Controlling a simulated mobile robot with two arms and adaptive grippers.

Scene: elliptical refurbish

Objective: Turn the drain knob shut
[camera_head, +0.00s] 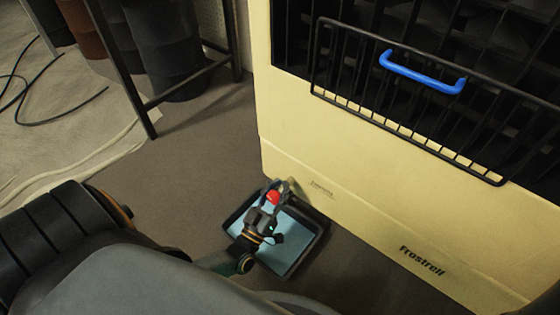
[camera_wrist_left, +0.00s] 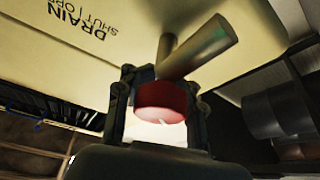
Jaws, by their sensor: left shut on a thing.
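The red drain knob (camera_wrist_left: 162,97) sits on a grey metal drain pipe (camera_wrist_left: 205,45) that comes out of the yellow cabinet. My left gripper (camera_wrist_left: 158,108) is shut on the knob, with one black finger on each side of it. In the head view my left gripper (camera_head: 274,188) is low at the cabinet's front, and the red knob (camera_head: 272,197) shows between its fingers. A label reading "DRAIN" with "SHUT" and partly hidden text (camera_wrist_left: 90,25) is on the panel. The way the knob is turned is hard to read. My right gripper is out of view.
A dark tray holding light blue liquid (camera_head: 310,228) lies on the floor under my left gripper. The yellow Frostrell cabinet (camera_head: 330,170) has a black wire rack with a blue handle (camera_head: 422,72). Dark drums (camera_head: 165,45) stand behind a metal frame at upper left. Floor between is clear.

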